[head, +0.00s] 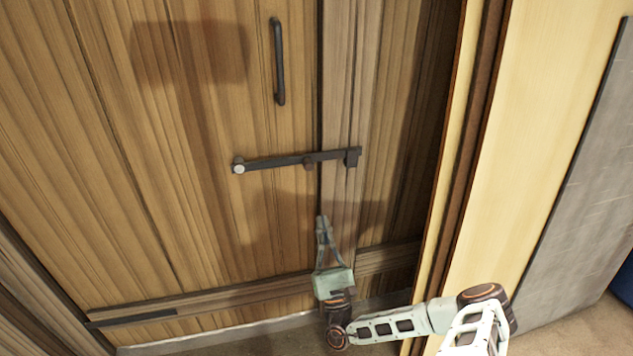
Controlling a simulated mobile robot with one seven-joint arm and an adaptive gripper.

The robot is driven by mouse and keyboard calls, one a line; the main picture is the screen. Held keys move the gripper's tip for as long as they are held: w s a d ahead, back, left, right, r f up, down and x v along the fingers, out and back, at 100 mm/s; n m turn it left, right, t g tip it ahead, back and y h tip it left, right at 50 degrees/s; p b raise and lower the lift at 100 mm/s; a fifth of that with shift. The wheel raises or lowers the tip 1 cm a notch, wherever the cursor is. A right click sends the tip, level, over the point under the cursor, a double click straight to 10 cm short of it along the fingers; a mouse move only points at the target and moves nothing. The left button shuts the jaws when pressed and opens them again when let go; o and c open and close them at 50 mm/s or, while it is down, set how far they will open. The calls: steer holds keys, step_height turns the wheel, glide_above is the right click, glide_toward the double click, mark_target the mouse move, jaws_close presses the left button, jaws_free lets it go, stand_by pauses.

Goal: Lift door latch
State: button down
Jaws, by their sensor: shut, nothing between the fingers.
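The door latch (285,161) is a dark bar lying nearly level across the gap between the wooden door (210,200) and the post (338,90) to its right. Its left end has a round pale pivot, and its right end sits at a dark catch (352,157) on the post. My gripper (321,220) is below the latch, its fingers pointing up and closed together at the tips. It is empty and apart from the latch in the picture. Its depth from the door is hard to tell.
A dark vertical handle (279,62) is on the door above the latch. A yellowish panel (540,120) and a grey board (590,200) stand at the right, beside my arm. A horizontal rail (220,297) crosses the door low down.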

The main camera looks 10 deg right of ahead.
mark_target(300, 163)
steer(key=b+x, duration=0.1)
steer(key=x, duration=0.3)
steer(key=s+r+b+x, duration=0.1)
steer(key=x, duration=0.3)
steer(key=s+r+b+x, duration=0.1)
steer(key=x, duration=0.3)
steer(key=shift+w+r, duration=0.25)
steer(key=shift+r, duration=0.15)
